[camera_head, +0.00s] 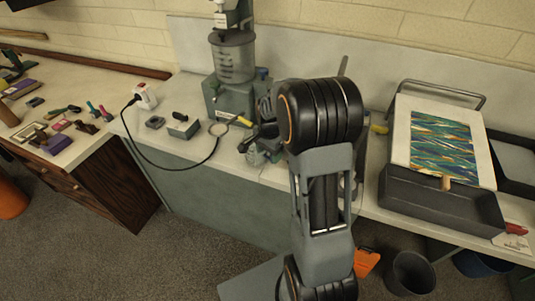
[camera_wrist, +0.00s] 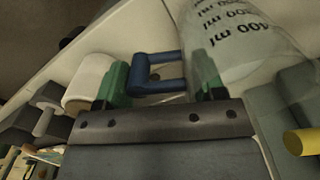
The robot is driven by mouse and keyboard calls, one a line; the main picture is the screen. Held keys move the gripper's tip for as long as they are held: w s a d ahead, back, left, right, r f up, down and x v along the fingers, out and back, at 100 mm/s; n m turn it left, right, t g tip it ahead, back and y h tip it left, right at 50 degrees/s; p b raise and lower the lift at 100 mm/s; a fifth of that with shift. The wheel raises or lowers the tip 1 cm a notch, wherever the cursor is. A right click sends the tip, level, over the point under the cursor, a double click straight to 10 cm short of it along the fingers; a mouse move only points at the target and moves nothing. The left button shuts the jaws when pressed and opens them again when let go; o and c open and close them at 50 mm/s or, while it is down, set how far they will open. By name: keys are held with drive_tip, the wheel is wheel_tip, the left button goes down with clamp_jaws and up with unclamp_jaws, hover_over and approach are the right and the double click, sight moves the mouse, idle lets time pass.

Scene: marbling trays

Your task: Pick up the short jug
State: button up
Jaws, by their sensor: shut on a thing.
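A clear jug (camera_wrist: 245,35) with black millilitre markings and a blue handle (camera_wrist: 157,80) fills the upper right of the wrist view. Only part of it shows, so its full height cannot be told. My gripper (camera_wrist: 160,78) has green fingers on both sides of the blue handle and is shut on the jug by it. In the head view my arm hides most of the gripper and the jug. Whether the jug touches the counter cannot be told.
A grey-green machine with a clear marked vessel (camera_head: 233,60) stands behind and left of my arm. A black cable (camera_head: 170,169) loops over the counter's front edge. A dark tray (camera_head: 440,205) with a tilted patterned board (camera_head: 440,145) lies at right. A bin (camera_head: 411,273) stands below.

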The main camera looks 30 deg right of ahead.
drive_tip(key=shift+s+r, duration=0.1)
drive_tip(key=shift+r, duration=0.4)
drive_tip(key=s+b, duration=0.3)
drive_tip(key=s, duration=1.4)
drive_tip(key=shift+s+a, duration=0.3)
drive_tip(key=shift+a, duration=0.05)
drive_tip(key=shift+s, duration=0.1)
